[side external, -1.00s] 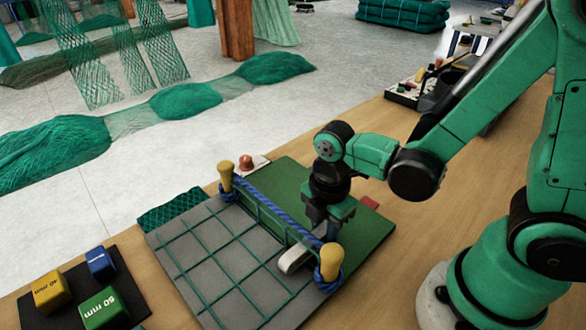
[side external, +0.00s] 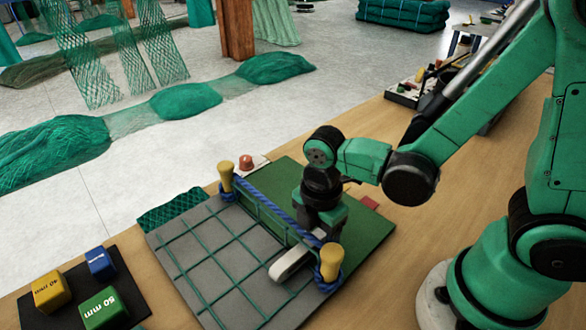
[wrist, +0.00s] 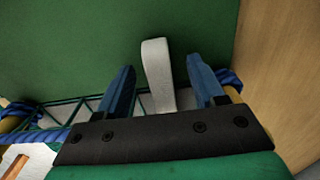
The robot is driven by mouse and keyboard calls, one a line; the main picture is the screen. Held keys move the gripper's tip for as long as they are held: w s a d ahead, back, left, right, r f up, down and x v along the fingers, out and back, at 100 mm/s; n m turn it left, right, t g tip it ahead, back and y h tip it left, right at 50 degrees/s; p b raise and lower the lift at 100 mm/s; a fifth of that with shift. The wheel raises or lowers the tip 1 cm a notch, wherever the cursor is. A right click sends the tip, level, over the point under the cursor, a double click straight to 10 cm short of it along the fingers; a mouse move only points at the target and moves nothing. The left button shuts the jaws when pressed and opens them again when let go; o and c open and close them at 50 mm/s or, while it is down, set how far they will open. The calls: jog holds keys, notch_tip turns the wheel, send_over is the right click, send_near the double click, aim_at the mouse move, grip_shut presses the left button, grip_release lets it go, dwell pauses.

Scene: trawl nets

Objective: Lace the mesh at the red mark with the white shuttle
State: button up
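The white shuttle (side external: 290,264) lies at the near right corner of the green mesh (side external: 213,256), by the right yellow peg (side external: 331,262). My gripper (side external: 312,232) is low over the green board, just behind the shuttle; its fingertips are mostly hidden in the side view. In the wrist view the shuttle (wrist: 158,75) stands between the two blue fingers of my gripper (wrist: 161,78). Gaps show on both sides, wider on the right, so the gripper looks open. I see no red mark on the mesh itself; a small red piece (side external: 370,202) is at the board's right edge.
A blue rope (side external: 270,208) runs between the right peg and the left yellow peg (side external: 226,177). Yellow, blue and green blocks sit on a black mat (side external: 125,286) at lower left.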

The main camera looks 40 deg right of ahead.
aim_at(317, 235)
jog(key=shift+r, duration=0.1)
jog(key=shift+r, duration=2.75)
